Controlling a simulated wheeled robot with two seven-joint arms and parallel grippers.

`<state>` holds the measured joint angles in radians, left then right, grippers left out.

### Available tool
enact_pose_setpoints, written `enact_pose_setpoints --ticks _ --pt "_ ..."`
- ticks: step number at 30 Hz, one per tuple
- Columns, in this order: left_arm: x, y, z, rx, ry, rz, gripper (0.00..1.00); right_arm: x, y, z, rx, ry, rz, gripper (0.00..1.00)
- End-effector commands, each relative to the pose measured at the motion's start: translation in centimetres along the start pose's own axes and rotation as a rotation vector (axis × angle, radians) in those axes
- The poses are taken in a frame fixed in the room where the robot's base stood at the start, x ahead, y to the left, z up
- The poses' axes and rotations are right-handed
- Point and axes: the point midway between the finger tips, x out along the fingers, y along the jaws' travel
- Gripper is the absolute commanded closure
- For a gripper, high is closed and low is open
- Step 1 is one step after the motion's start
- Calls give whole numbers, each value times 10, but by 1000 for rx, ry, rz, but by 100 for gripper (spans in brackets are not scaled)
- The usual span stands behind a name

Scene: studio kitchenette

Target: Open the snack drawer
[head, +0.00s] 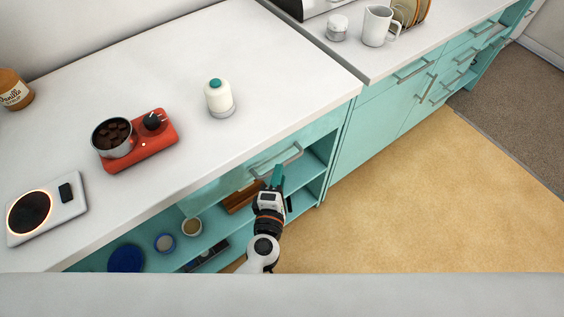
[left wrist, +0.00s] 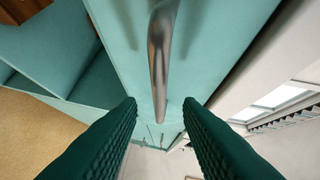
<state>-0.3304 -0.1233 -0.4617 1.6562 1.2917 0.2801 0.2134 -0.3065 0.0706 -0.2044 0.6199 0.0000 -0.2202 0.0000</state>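A teal drawer front (head: 298,133) with a metal bar handle (head: 282,158) is under the white worktop, above open shelves. It looks shut; no snack label is readable. My left gripper (head: 277,176) is just in front of the handle in the head view. In the left wrist view, its two dark green fingers (left wrist: 160,103) are apart, with the handle (left wrist: 160,60) ahead and in line with the gap between them. No grip on the handle shows. The drawer face (left wrist: 210,40) fills the area behind the handle. My right gripper is not in view.
The open shelves below hold a blue plate (head: 126,258), bowls (head: 192,226) and a wooden item (head: 240,197). Floor (head: 430,200) at right is clear.

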Motion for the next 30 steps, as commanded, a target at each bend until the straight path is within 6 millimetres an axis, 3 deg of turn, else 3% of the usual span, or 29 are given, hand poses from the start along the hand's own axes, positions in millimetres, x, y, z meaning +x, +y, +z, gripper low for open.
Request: enact_pose_setpoints --ticks 3,9,20,26,30 --pt "22 -1 0 -1 0 -1 68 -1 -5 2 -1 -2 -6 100" --pt "43 0 0 1 0 0 68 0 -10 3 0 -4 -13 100" --pt "47 1 0 0 0 1 68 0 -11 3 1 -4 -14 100" --pt "47 1 0 1 0 1 100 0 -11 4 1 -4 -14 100" --pt "46 1 0 1 0 1 100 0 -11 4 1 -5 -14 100"
